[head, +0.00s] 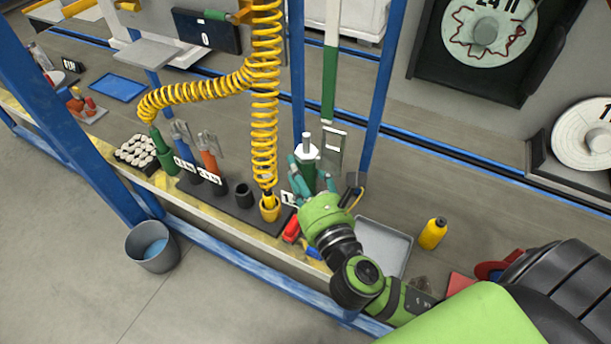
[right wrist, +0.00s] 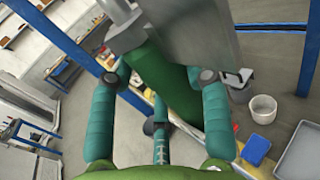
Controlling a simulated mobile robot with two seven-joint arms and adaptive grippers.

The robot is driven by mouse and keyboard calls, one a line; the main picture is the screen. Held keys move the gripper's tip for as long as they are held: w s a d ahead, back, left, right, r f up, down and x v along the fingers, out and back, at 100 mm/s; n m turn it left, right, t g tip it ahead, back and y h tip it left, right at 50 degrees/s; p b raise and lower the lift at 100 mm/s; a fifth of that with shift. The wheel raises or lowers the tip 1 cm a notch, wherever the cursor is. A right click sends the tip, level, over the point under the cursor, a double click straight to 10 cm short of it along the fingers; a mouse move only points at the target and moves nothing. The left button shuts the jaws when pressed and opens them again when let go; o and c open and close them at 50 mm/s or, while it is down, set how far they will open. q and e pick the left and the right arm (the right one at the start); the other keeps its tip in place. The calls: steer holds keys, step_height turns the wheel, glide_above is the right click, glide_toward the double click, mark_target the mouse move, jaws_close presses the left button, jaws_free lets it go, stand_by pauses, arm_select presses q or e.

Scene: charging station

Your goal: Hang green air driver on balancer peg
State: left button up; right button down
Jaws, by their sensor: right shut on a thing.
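My right gripper (head: 312,180) reaches over the bench from the lower right. Its teal fingers are shut around a green cylindrical tool, the green air driver (head: 309,173), with a pale collar and a light tip pointing up. In the right wrist view the fingers (right wrist: 165,95) flank the green body (right wrist: 160,65), and its grey metal end is near the top edge. A grey plate (head: 333,148) hangs close behind the tool, below a green and white vertical strip (head: 331,85). I cannot make out the balancer peg for certain. My left gripper is out of view.
Yellow coiled hoses (head: 264,110) hang left of my gripper, one ending at a yellow fitting (head: 269,207). Tools stand in a dark holder (head: 222,190). Blue posts (head: 384,80) rise nearby. A grey tray (head: 382,248) and yellow bottle (head: 432,233) lie right.

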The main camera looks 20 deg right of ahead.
steer(key=w+a+r+p, duration=0.3)
steer(key=r+p, duration=0.1)
steer(key=r, duration=0.2)
steer(key=w+a+r+h+p, duration=0.1)
steer(key=w+a+r+p, duration=0.1)
steer(key=w+r+p, duration=0.35)
steer(key=w+a+r+p, duration=0.1)
steer(key=a+r+p, duration=0.2)
steer(key=r, duration=0.5)
arm_select(q)
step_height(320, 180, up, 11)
steer(key=b, duration=0.3)
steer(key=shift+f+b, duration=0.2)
steer(key=shift+b, duration=0.15)
arm_select(e)
steer(key=w+d+f, duration=0.1)
steer(key=w+d, duration=0.5)
steer(key=d, duration=0.1)
steer(key=shift+w+d+f+m, duration=0.2)
steer(key=shift+d+f+m, duration=0.1)
steer(key=shift+f+m, duration=0.1)
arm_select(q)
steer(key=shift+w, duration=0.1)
arm_select(e)
steer(key=shift+f, duration=0.1)
